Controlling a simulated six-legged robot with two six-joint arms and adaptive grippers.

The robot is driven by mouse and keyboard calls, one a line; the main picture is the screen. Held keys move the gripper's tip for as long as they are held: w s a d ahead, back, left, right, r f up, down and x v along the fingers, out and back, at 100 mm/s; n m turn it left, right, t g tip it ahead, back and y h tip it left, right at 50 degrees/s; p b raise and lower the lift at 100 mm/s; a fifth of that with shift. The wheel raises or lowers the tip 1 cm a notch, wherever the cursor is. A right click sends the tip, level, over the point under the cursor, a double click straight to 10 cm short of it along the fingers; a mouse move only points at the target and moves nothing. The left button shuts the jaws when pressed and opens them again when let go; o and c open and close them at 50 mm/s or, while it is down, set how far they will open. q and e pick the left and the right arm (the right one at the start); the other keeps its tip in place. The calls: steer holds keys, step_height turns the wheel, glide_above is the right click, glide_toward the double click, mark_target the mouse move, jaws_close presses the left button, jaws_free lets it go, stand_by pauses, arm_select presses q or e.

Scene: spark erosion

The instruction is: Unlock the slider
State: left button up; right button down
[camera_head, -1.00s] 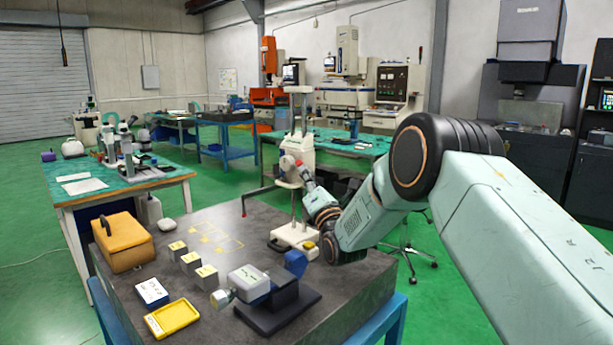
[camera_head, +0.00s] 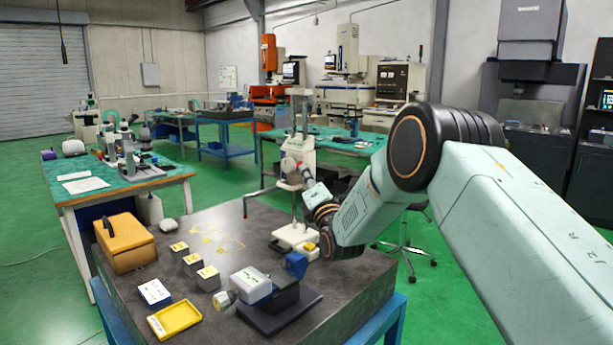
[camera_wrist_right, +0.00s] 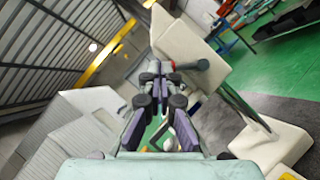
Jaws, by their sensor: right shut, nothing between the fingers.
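The measuring stand has a pale slider (camera_head: 300,158) on an upright column (camera_head: 304,110), above a white base (camera_head: 296,238) on the dark table. In the right wrist view the slider (camera_wrist_right: 177,38) is a large pale block close to my fingers. A red part (camera_wrist_right: 168,66) and a dark grey lever (camera_wrist_right: 194,65) show on it, just beyond the fingertips. My right gripper (camera_head: 305,172) is beside the slider, shut and empty. Its closed fingers (camera_wrist_right: 157,70) point at the block's lower edge; I cannot tell whether they touch it. My left gripper is out of view.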

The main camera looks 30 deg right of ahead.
steer(key=shift+w+d+r+m+p, duration=0.2)
steer(key=shift+d+m+p, duration=0.1)
steer(key=shift+m+p, duration=0.35)
steer(key=shift+d+r+m+g+h+p, duration=0.1)
steer(key=shift+r+m+g+h+p, duration=0.25)
steer(key=shift+m, duration=0.3)
steer(key=shift+d+r+m+g+h+p, duration=0.1)
steer(key=shift+r+m+g+h+p, duration=0.1)
steer(key=shift+m+g+h+p, duration=0.3)
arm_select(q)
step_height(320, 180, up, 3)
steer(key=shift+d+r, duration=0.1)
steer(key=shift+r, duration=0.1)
arm_select(e)
steer(key=shift+d, duration=0.25)
steer(key=shift+w, duration=0.1)
